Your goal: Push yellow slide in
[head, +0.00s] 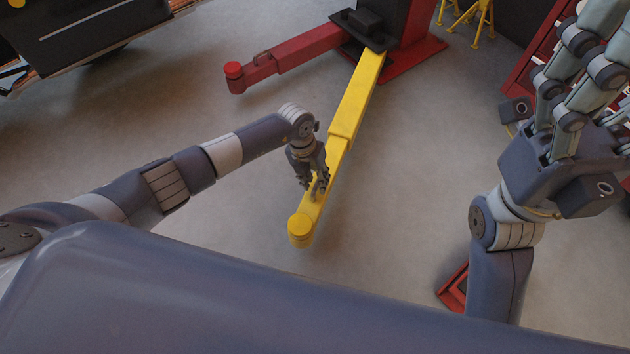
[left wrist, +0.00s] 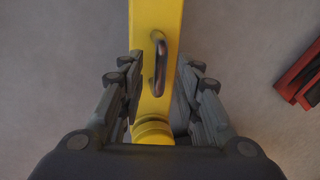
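The yellow slide (head: 312,203) is the outer, narrower section of the yellow lift arm (head: 358,98), extending out of it toward me. It ends in a round yellow pad (head: 300,231). A dark loop handle (left wrist: 160,62) stands on its top in the left wrist view, where the slide (left wrist: 143,22) also shows. My left gripper (head: 319,186) points down over the slide near the pad. Its fingers (left wrist: 157,90) are open, one on each side of the slide, with the handle between them and not clasped. My right gripper (head: 598,45) is raised at the upper right, open and empty, its tips partly cut off.
A red tool cabinet (head: 530,60) is behind my right gripper. Yellow stands (head: 470,18) are at the back.

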